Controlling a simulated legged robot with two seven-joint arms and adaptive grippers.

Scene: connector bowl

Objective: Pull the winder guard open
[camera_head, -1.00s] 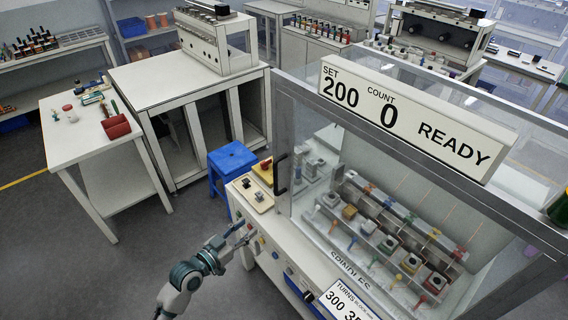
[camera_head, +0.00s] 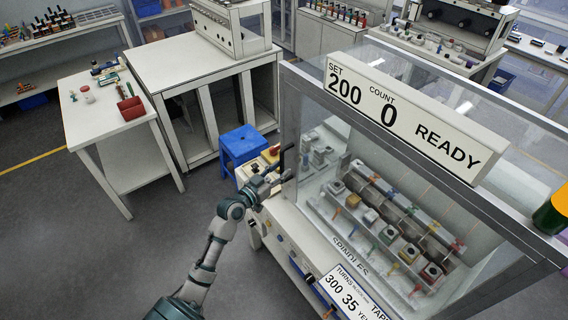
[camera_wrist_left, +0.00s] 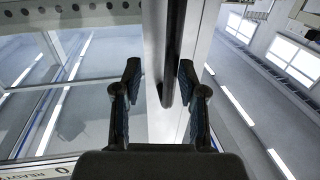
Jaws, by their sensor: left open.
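The winder guard (camera_head: 318,138) is a clear panel in a grey frame over the front of the winder; it looks closed. Its dark upright handle (camera_head: 281,163) is at the guard's left edge. My left gripper (camera_head: 282,177) is by the lower part of this handle. In the left wrist view, the handle (camera_wrist_left: 173,50) runs down between the two fingers of my open gripper (camera_wrist_left: 160,78), nearer the right finger. I cannot tell whether a finger touches it. My right gripper is not in view.
Behind the guard are rows of spindles (camera_head: 390,225) with coloured parts. A sign (camera_head: 405,115) reading "READY" tops the machine. A blue stool (camera_head: 240,145) stands close behind my left gripper. A white side table (camera_head: 105,125) is at the left. The floor in front is open.

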